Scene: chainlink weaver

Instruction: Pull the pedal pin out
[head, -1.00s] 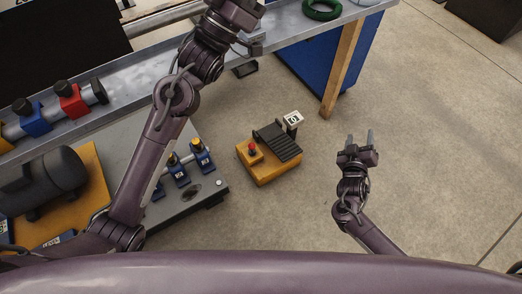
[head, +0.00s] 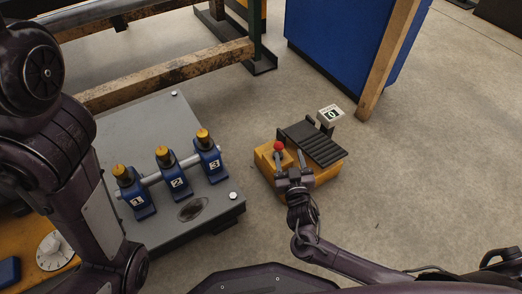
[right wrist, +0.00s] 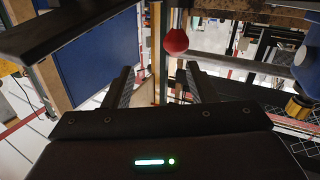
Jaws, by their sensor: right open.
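The foot pedal has a yellow base (head: 323,177) and a black ribbed tread (head: 322,147), and stands on the floor. The pedal pin has a red ball head (head: 278,146) and stands upright on the left part of the base. My right gripper (head: 289,159) is open at the pin, with its fingers pointing toward the red ball. In the right wrist view the red ball (right wrist: 176,41) shows just beyond and between the two open fingertips (right wrist: 160,75), nearer the right one, not gripped. My left arm shows at the left, but its gripper is out of the picture.
A small sign marked 0 (head: 330,114) stands behind the pedal. A grey plate (head: 152,117) with blue numbered blocks (head: 174,173) lies to the left. A blue cabinet (head: 345,42) and a wooden leg (head: 388,60) stand behind. The floor at right is clear.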

